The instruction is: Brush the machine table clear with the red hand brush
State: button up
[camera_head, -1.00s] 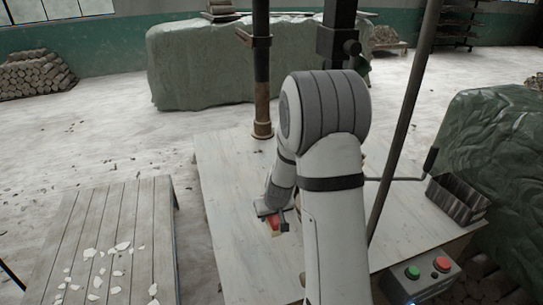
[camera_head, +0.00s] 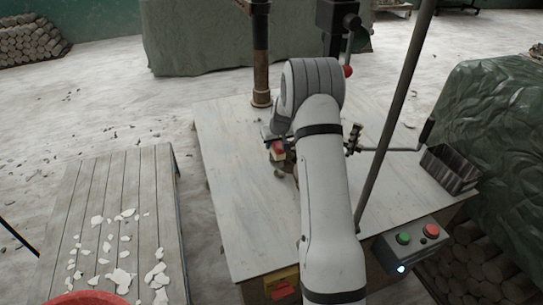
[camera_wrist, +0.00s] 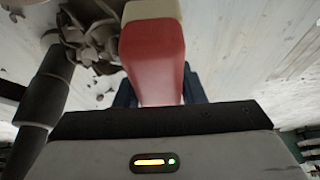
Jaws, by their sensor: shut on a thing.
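The machine table (camera_head: 240,215) is a pale, broad top with a dark post (camera_head: 261,60) rising from it. My gripper (camera_head: 277,140) is over its middle, just in front of the post, and shut on the red hand brush (camera_head: 278,152). In the wrist view the brush (camera_wrist: 152,60) is a red block with a cream end, between the dark fingers (camera_wrist: 160,95). Grey-brown clay trimmings (camera_wrist: 92,35) lie in a heap beside the brush there. My arm hides part of the table, and the bristles cannot be made out.
A slatted bench (camera_head: 85,205) with several pale flakes stands to the left. A red rim (camera_head: 85,298) shows at the bottom left. A slanted dark rod (camera_head: 395,115), a dark tray (camera_head: 450,168) and a button box (camera_head: 415,245) are on the right. The table's front left is clear.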

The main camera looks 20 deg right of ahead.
jog(key=shift+w+d+r, duration=0.15)
jog(key=shift+w+d, duration=0.65)
jog(key=shift+w, duration=0.25)
jog(key=shift+f+b, duration=1.2)
jog(key=shift+f, duration=2.95)
jog(key=o, duration=0.5)
jog(key=c, duration=0.3)
jog(key=shift+c, duration=0.2)
jog(key=shift+f+b, duration=0.3)
jog(key=shift+b, duration=0.05)
